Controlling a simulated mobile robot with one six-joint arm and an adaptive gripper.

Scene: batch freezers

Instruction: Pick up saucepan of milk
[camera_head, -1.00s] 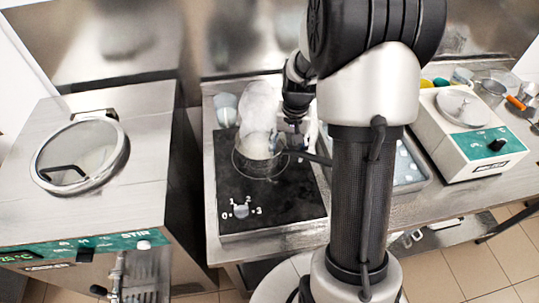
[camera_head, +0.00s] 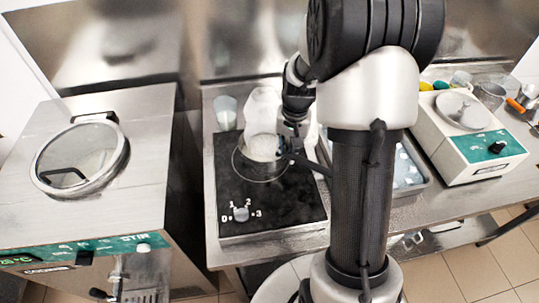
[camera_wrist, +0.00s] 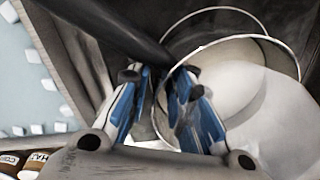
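The saucepan of milk (camera_head: 262,149) is over the black hob (camera_head: 285,208), near its back. It is a metal pan with pale milk inside and a dark handle (camera_head: 312,163) pointing right. My gripper (camera_head: 288,150) is at the handle, close to the pan's right side. In the wrist view the blue-padded fingers of my gripper (camera_wrist: 158,78) are closed in on the dark handle (camera_wrist: 120,32) where it meets the saucepan (camera_wrist: 160,115). The hob's ring shows offset from the pan; I cannot tell how far the pan is above the hob. The fingers partly hide the pan.
A white jug (camera_head: 262,100) and a small clear cup (camera_head: 226,112) stand behind the pan. A tray with pale cubes (camera_head: 408,165) lies right of the hob. A batch freezer (camera_head: 90,205) stands left, and a white scale-like appliance (camera_head: 470,150) stands right.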

